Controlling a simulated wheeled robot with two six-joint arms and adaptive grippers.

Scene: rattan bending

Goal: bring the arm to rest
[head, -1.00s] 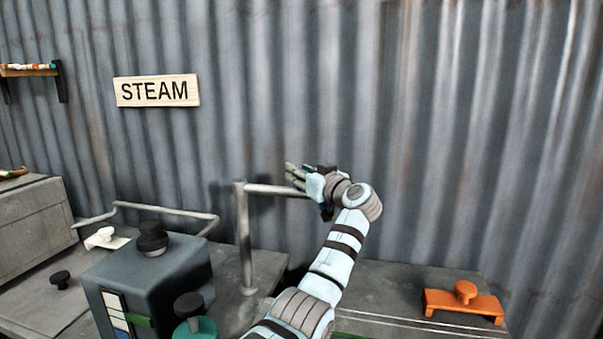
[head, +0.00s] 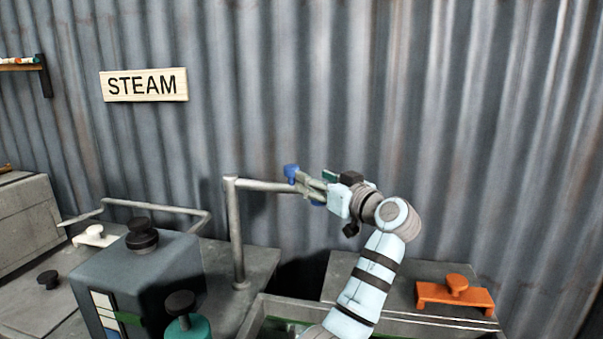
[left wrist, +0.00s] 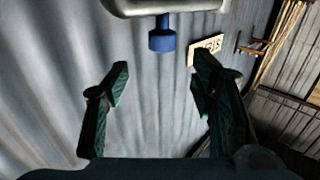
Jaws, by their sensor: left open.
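My left gripper (head: 308,187) is at the right end of the horizontal grey pipe (head: 262,185), its fingers pointing left in the head view. It is open and empty. A blue knob (head: 291,173) sits by the pipe's end, just beyond the fingertips. In the left wrist view the two dark green fingers (left wrist: 162,80) stand wide apart, and the blue knob (left wrist: 162,36) shows beyond the gap, apart from both fingers. My right gripper is in neither view.
A dark grey box with a black knob (head: 142,233) stands at left, near a teal-based knob (head: 187,325). An orange handled block (head: 455,294) lies on the right bench. The corrugated wall (head: 480,130) is close behind, bearing a STEAM sign (head: 144,85).

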